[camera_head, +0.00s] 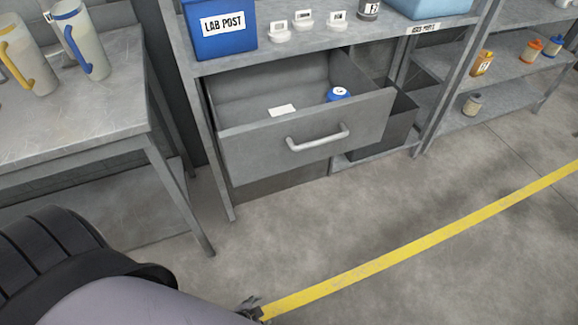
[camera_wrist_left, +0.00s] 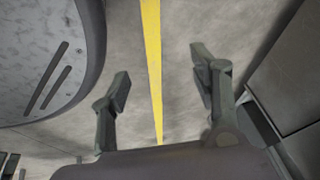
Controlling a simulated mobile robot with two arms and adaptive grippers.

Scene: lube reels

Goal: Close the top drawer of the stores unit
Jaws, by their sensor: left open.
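The top drawer (camera_head: 255,150) of the grey stores unit (camera_head: 203,130) is pulled out. Its front panel has a pale bar handle (camera_head: 318,139). Inside the drawer are a white card (camera_head: 282,110) and a blue can-like item (camera_head: 338,94). My left gripper (camera_head: 252,309) barely shows at the bottom edge of the head view, below and in front of the drawer, apart from it. In the left wrist view my left gripper (camera_wrist_left: 161,87) is open and empty, with floor between its fingers. My right gripper is not in view.
A grey bench with jugs (camera_head: 85,40) stands left of the unit. A blue LAB POST bin (camera_head: 220,28) and small labelled items sit on the shelf above the drawer. More shelving (camera_head: 500,70) is at right. The floor in front is clear, crossed by a yellow line (camera_head: 420,243).

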